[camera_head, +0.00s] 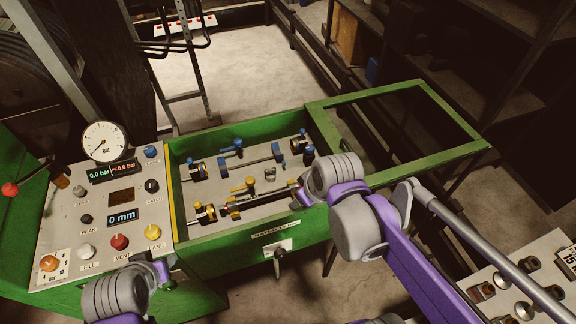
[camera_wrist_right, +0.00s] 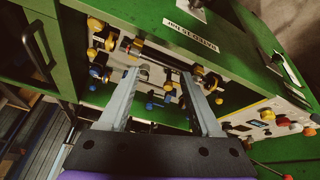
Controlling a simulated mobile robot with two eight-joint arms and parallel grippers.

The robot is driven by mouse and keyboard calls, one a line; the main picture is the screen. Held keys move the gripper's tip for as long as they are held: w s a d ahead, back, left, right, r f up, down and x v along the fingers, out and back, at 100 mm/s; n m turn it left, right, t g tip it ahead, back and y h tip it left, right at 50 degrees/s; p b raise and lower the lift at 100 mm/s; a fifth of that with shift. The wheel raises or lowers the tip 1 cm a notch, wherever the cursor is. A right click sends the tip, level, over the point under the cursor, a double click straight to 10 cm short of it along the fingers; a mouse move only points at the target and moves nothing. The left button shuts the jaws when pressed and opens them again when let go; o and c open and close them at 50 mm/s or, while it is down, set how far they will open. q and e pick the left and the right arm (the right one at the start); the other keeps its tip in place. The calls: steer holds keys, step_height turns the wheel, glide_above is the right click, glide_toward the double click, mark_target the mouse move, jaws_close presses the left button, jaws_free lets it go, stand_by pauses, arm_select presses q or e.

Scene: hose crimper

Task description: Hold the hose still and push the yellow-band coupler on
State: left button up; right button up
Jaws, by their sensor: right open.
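A fitting with yellow parts (camera_head: 204,214), which looks like the yellow-band coupler, sits at the near left of the green-walled tray. A thin dark hose or rod (camera_head: 262,198) runs from beside it toward the right. In the right wrist view yellow fittings (camera_wrist_right: 197,72) show beyond one finger. My right gripper (camera_wrist_right: 158,74) is open over the tray with nothing between its fingers. In the head view its wrist hides the tray's near right part, and its fingertips are not clear. My left gripper (camera_head: 166,283) is low at the bench's front, apart from the tray; its fingers are unclear.
Blue-marked fittings (camera_head: 196,171) and a rod stand in the tray's back half. A yellow-topped clamp (camera_head: 250,184) stands near its middle. The control panel (camera_head: 75,220) with gauge and knobs lies left. An empty green frame (camera_head: 455,150) extends right.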

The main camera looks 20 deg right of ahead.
steer(key=w+f+n+g+y, duration=0.2)
steer(key=w+n+g, duration=0.1)
steer(key=w+n, duration=0.5)
steer(key=n+g+y, duration=0.2)
steer(key=n, duration=0.4)
glide_toward(277, 191)
steer(key=x, duration=0.9)
steer(key=shift+a+f, duration=0.1)
steer(key=shift+a, duration=0.05)
jaws_close()
stand_by(0.4)
stand_by(0.4)
stand_by(1.7)
